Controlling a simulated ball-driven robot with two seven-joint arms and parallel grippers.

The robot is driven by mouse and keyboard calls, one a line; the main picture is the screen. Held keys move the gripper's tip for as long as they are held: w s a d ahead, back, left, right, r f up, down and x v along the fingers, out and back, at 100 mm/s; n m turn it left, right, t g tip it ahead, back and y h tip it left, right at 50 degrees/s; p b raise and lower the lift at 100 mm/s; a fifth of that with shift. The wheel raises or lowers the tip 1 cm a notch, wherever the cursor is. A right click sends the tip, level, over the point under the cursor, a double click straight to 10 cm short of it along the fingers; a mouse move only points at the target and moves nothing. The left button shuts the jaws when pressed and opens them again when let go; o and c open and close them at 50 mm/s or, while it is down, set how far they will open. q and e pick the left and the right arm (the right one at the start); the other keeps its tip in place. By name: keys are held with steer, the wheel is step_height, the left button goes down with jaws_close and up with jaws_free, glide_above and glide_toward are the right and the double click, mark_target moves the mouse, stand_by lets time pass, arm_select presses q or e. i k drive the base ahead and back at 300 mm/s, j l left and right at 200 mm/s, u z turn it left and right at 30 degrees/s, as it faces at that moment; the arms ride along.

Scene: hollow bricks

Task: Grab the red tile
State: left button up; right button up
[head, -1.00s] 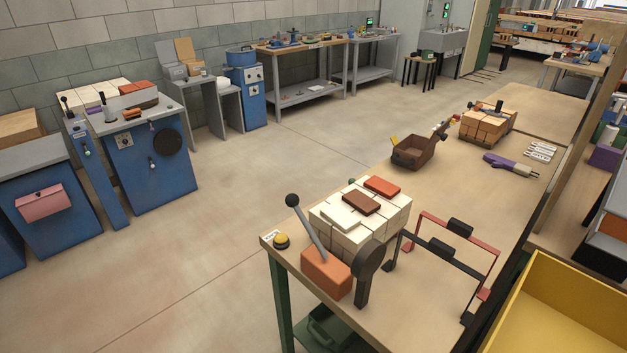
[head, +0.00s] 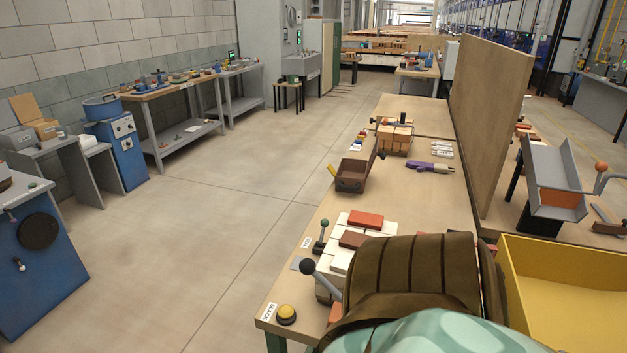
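The red tile (head: 366,219) lies flat on top of a stack of white hollow bricks (head: 331,257) on the near wooden bench. A brown tile (head: 354,240) lies beside it, nearer to me. A large brown ribbed shape with a pale teal part below it is close to the camera and hides the right side of the stack. The red tile's top is visible. Neither of my grippers can be made out, so no fingertips show near the tile.
A black-knobbed lever (head: 321,277) and a yellow button (head: 287,314) stand at the bench's near left. A yellow bin (head: 568,262) is at the right.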

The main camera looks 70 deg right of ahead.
mark_target(361, 218)
steer(key=i+z, duration=0.35)
steer(key=i+j+z, duration=0.35)
steer(key=i, duration=0.15)
steer(key=i+z, duration=0.15)
steer(key=z, duration=0.35)
steer(key=i+z, duration=0.15)
steer(key=z, duration=0.3)
steer(key=i+j+z, duration=0.1)
steer(key=z, duration=0.4)
steer(key=i+j+z, duration=0.1)
steer(key=z, duration=0.35)
